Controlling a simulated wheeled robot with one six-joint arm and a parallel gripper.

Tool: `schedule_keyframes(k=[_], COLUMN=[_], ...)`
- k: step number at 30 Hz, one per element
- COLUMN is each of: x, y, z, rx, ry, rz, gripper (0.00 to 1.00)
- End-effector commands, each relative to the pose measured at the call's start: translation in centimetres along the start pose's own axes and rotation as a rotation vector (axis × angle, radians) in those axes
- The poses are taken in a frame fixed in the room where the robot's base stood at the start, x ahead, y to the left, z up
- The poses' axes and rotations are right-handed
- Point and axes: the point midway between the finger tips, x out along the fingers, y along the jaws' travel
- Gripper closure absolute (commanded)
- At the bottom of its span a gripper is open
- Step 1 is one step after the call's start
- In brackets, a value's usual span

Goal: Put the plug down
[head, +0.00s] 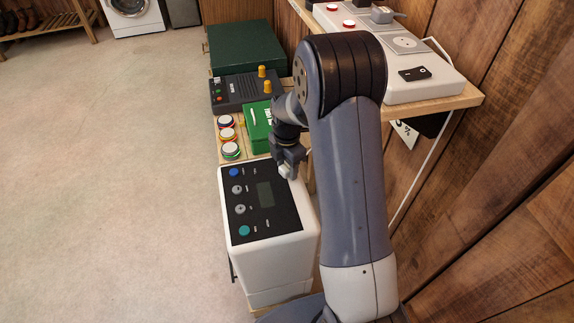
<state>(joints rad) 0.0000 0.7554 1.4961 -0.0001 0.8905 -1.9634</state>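My gripper (287,172) points down over the back right part of the white appliance's dark control panel. A small pale piece shows at its fingertips; I cannot tell whether it is the fingertips or something held, nor how high above the panel it is. A grey plug-like piece (382,15) sits on the white socket unit (440,88) on the wooden shelf at upper right. A round socket (405,43) nearer on that unit is bare. My arm hides part of the unit and the bench.
The white appliance (275,252) stands in front with buttons and a small display. Behind it are several coloured round buttons (228,134), a green box (256,128), a dark device with yellow knobs (238,95) and a green case (245,48). Open floor lies left; a wooden wall, right.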

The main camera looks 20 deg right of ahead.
Motion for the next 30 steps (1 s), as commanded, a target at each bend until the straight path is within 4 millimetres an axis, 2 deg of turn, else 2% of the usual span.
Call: schedule_keyframes(k=[9, 14, 17, 24, 30], x=[-0.1, -1.3, -2.9, -8.5, -11.8], y=[0.0, 0.0, 0.1, 0.1, 0.1], z=[0.0, 0.0, 0.1, 0.1, 0.0], rx=[0.000, 0.000, 0.000, 0.000, 0.000], ry=[0.000, -0.001, -0.002, -0.002, -0.001], rz=[0.000, 0.002, 0.006, 0.006, 0.003], gripper=[0.46, 0.46, 0.46, 0.46, 0.46])
